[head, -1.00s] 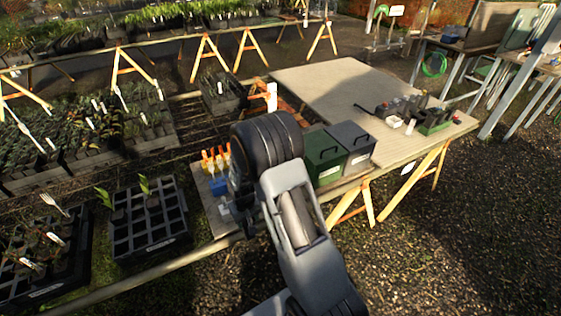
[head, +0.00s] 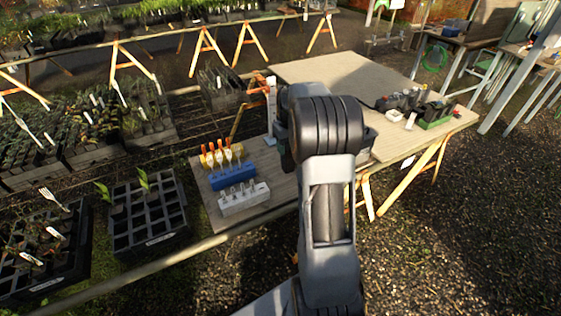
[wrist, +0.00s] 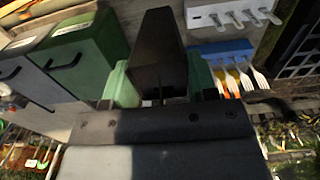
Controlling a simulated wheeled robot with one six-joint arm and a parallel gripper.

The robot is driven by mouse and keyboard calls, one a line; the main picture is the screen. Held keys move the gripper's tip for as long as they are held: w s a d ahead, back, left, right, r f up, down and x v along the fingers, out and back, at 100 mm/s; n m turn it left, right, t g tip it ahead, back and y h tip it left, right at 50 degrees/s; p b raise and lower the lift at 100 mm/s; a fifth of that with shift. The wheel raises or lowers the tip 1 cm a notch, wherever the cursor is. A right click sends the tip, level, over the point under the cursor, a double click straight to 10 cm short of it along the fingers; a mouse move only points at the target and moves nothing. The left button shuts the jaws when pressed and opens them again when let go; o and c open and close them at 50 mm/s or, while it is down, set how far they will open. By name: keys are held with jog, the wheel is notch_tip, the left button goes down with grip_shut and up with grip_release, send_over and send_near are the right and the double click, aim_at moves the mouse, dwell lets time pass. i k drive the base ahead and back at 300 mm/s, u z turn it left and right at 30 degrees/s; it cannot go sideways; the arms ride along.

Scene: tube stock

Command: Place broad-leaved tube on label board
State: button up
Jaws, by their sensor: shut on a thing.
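My gripper (wrist: 160,88) is shut on a dark tapered tube (wrist: 158,45), held between its green fingertips in the wrist view. No leaves of this tube show, so I cannot tell its plant. In the head view my arm hides the gripper's jaws and the tube. In the wrist view the white holder (wrist: 232,14) and blue holder (wrist: 227,48) lie right of the tube. I cannot tell whether the tube touches anything.
A black cell tray (head: 148,222) at left holds two broad-leaved seedlings. A green lidded bin (wrist: 78,48) is left of the tube in the wrist view. Dark pots and a green tray (head: 437,122) stand at the table's right. The table's far middle (head: 335,77) is clear.

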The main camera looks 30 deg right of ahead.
aim_at(258, 159)
jog(key=z, duration=0.05)
jog(key=i, duration=1)
jog(key=u, duration=0.05)
